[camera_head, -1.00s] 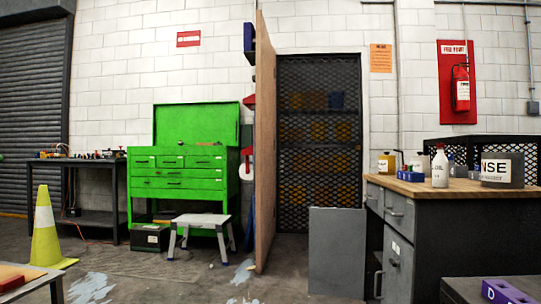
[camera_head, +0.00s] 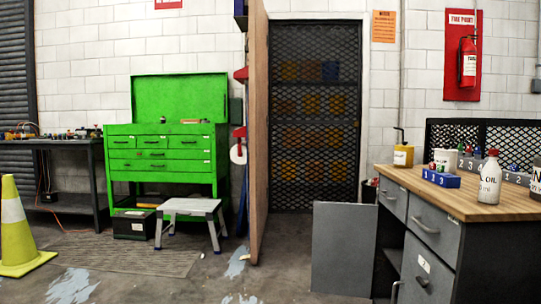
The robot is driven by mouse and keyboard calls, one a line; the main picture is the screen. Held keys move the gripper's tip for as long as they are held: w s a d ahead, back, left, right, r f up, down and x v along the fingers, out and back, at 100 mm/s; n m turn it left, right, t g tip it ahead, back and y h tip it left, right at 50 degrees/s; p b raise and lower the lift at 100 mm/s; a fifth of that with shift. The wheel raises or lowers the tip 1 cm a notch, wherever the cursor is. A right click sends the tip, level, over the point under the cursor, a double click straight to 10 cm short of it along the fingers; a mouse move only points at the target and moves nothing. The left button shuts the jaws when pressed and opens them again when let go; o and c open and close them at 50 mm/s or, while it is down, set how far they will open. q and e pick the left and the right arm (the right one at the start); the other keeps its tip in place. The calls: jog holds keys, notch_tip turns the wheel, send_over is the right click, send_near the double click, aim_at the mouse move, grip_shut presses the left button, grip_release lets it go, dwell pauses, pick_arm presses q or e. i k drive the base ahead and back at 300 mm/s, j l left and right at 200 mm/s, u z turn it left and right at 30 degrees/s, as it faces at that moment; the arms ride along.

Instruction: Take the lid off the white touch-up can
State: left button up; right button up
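A small white tub (camera_head: 443,158), which may be the white touch-up can, stands towards the back of the wooden-topped workbench (camera_head: 455,200) on the right. It is small in the picture, and I cannot tell whether a lid is on it. A blue block numbered 1 2 3 (camera_head: 440,179) stands in front of it and a white bottle with a red cap (camera_head: 489,178) stands to its right. Neither of my grippers shows in the head view.
A yellow can (camera_head: 403,156) stands at the bench's left end. A grey panel (camera_head: 343,248) stands beside the bench. A wooden door edge (camera_head: 258,140), a step stool (camera_head: 190,210) and a traffic cone (camera_head: 14,225) are farther left. Open floor lies in front.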

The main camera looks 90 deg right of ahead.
aim_at(449, 160)
jog(key=l+z, duration=0.1)
jog(key=z, duration=0.35)
jog(key=i+l+z, duration=0.1)
jog(key=z, duration=0.35)
jog(key=i+l+z, duration=0.1)
jog(key=z, duration=3)
